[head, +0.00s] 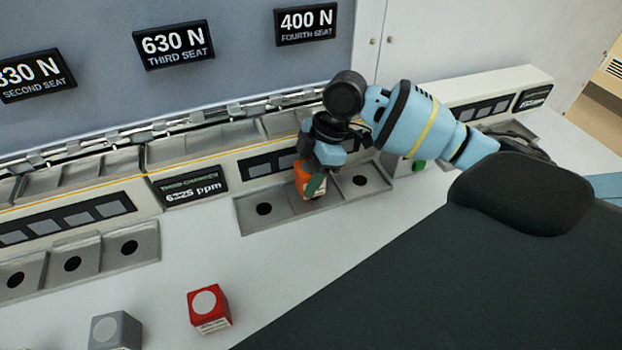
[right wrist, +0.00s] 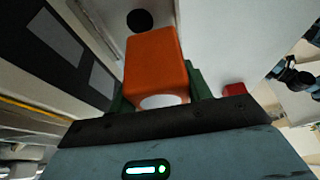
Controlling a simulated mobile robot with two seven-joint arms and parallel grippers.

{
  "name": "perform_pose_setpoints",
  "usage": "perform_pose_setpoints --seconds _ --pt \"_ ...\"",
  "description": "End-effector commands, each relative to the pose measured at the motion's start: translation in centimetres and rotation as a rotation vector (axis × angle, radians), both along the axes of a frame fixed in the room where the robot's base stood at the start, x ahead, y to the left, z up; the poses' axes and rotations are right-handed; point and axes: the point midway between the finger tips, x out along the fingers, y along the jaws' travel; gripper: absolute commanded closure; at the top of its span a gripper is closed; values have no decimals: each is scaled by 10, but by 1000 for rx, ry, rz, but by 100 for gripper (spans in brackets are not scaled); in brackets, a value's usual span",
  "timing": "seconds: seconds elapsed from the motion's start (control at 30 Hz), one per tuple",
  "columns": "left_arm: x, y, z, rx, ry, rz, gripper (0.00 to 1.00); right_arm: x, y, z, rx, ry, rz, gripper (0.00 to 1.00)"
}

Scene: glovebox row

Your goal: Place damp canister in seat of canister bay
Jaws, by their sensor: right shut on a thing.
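An orange canister (head: 309,182) is held in my right gripper (head: 318,180) at the middle seat of a three-seat grey canister bay (head: 285,214). Whether it touches the seat floor cannot be told. The bay's seats on either side are empty, each with a dark round hole. In the right wrist view the orange canister (right wrist: 157,62) stands between the green fingers (right wrist: 160,90), with one dark hole beyond it. My left gripper is not in view.
A red canister (head: 209,309) and a grey canister (head: 115,331) stand on the white counter in front. Another empty three-seat bay (head: 145,245) is at left. A panel reading 6325 ppm (head: 190,187) is on the raised ledge between the bays.

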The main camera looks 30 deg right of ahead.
Motion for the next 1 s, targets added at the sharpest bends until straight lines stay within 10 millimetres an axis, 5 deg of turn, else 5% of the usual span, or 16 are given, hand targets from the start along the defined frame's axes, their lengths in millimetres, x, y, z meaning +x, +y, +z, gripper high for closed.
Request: perform_pose_setpoints --seconds 0.43,0.67,1.0 --pt "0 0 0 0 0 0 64 12 -20 -1 0 -2 -4 76" --pt "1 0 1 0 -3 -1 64 11 -19 -34 0 -1 0 76" --pt "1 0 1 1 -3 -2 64 11 -18 -38 0 -2 0 76"
